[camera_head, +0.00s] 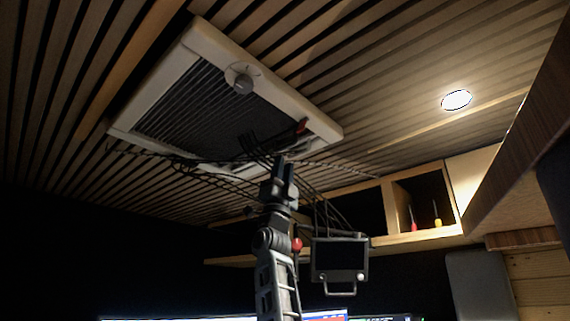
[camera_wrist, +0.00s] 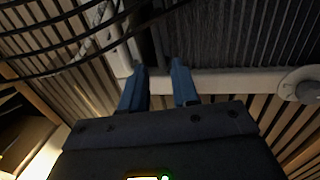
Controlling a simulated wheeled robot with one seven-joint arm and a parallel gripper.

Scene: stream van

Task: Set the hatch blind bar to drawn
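The ceiling hatch (camera_head: 322,128) has a white frame around a dark, finely ribbed panel (camera_head: 190,105). In the wrist view the ribbed panel (camera_wrist: 245,35) lies beyond my fingers, with the white frame edge (camera_wrist: 245,82) crossing behind them. A narrow dark strip (camera_wrist: 146,38) runs beside a pale strip (camera_wrist: 113,40) there. I cannot tell for sure which is the blind bar. My gripper (camera_head: 286,165) is raised below the hatch's near edge. In the wrist view my gripper (camera_wrist: 160,80) has two blue fingers apart, with no object clearly held between them.
Black cables (camera_head: 215,179) hang across the near edge. Right are an open wooden shelf (camera_head: 424,200), a small monitor (camera_head: 340,262) and a ceiling light (camera_head: 456,100).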

